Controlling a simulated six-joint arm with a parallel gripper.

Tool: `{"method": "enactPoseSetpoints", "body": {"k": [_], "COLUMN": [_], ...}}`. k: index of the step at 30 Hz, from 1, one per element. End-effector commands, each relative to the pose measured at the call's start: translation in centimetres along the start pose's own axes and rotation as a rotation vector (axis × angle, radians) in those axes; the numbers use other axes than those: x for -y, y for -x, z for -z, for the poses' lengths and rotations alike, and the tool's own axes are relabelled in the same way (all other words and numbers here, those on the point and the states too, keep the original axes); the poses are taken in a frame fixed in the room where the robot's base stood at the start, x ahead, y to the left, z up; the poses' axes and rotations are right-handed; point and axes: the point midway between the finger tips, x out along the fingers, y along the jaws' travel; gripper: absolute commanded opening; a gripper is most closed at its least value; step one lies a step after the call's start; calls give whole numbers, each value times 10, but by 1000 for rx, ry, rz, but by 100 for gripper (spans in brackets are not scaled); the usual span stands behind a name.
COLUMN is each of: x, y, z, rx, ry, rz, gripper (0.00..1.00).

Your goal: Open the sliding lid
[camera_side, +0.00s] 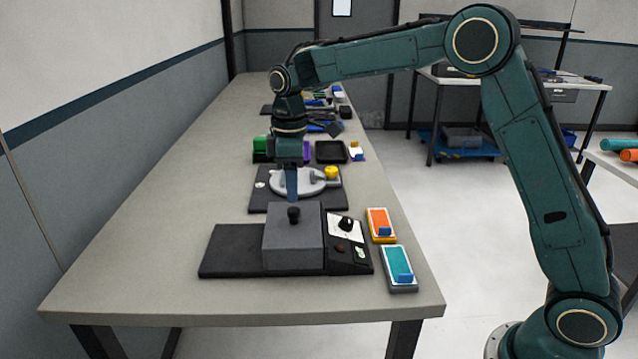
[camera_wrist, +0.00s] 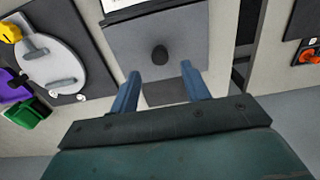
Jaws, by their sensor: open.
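The sliding lid (camera_side: 292,238) is a grey slab on a dark base (camera_side: 230,252) near the front of the bench. A black knob (camera_side: 293,214) stands up from it. In the wrist view the lid (camera_wrist: 130,40) and its knob (camera_wrist: 159,54) lie ahead of my fingertips. My gripper (camera_side: 291,198) points down, above or just behind the lid in the side view. In the wrist view its two blue fingers (camera_wrist: 158,82) are apart with nothing between them. The knob lies beyond the fingertips, and I see no contact. What is under the lid is hidden.
A panel with a dial (camera_side: 346,224) adjoins the lid's right side. Orange (camera_side: 379,222) and teal (camera_side: 398,264) boxes sit at the right edge. A grey round fixture with a yellow knob (camera_side: 331,172) stands behind. The bench's left side (camera_side: 150,215) is clear.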

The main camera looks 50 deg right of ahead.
Motion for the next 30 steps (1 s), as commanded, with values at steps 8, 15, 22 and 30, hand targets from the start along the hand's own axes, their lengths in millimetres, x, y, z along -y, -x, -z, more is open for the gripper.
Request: {"method": "enactPoseSetpoints", "body": {"k": [8,15,22,30], "x": [0,0,0,0], "y": [-38,-52,-53,-53], "z": [0,0,0,0], "rx": [2,0,0,0], "ry": [0,0,0,0], "rz": [2,0,0,0], "gripper": [47,47,47,9]}}
